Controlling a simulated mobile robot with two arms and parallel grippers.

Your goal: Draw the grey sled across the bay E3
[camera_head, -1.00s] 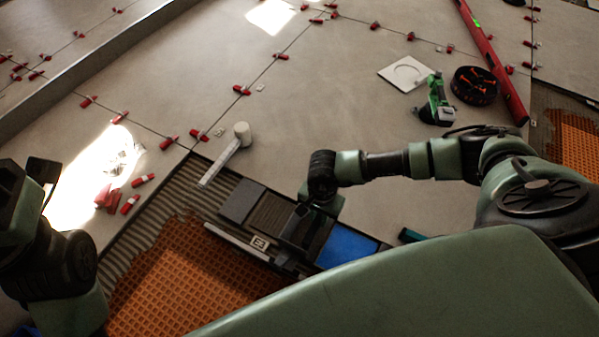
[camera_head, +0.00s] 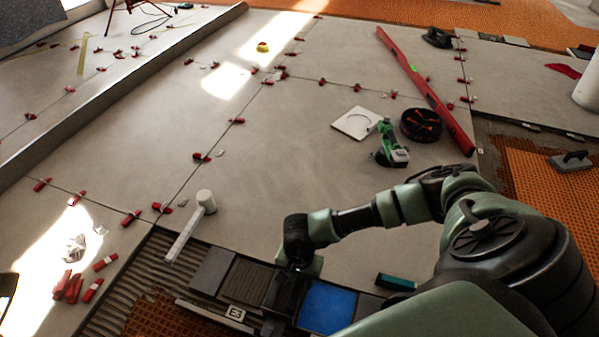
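The E3 label (camera_head: 235,312) sits on the near edge of a row of pads in the bay at bottom centre. The row has a plain grey square (camera_head: 212,270), a ribbed dark square (camera_head: 247,283) and a blue square (camera_head: 326,306). My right gripper (camera_head: 287,288) points down between the ribbed and blue squares, over a dark block. Its fingers merge with the dark block, so whether it is shut on it is unclear. I cannot tell for sure which piece is the grey sled. My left gripper is out of view; only a dark sliver shows at the left edge.
Red clips (camera_head: 68,286) lie at left. A teal block (camera_head: 396,282) is right of the bay. A green tool (camera_head: 390,150), a black bowl (camera_head: 421,125) and a red level (camera_head: 425,90) lie farther back.

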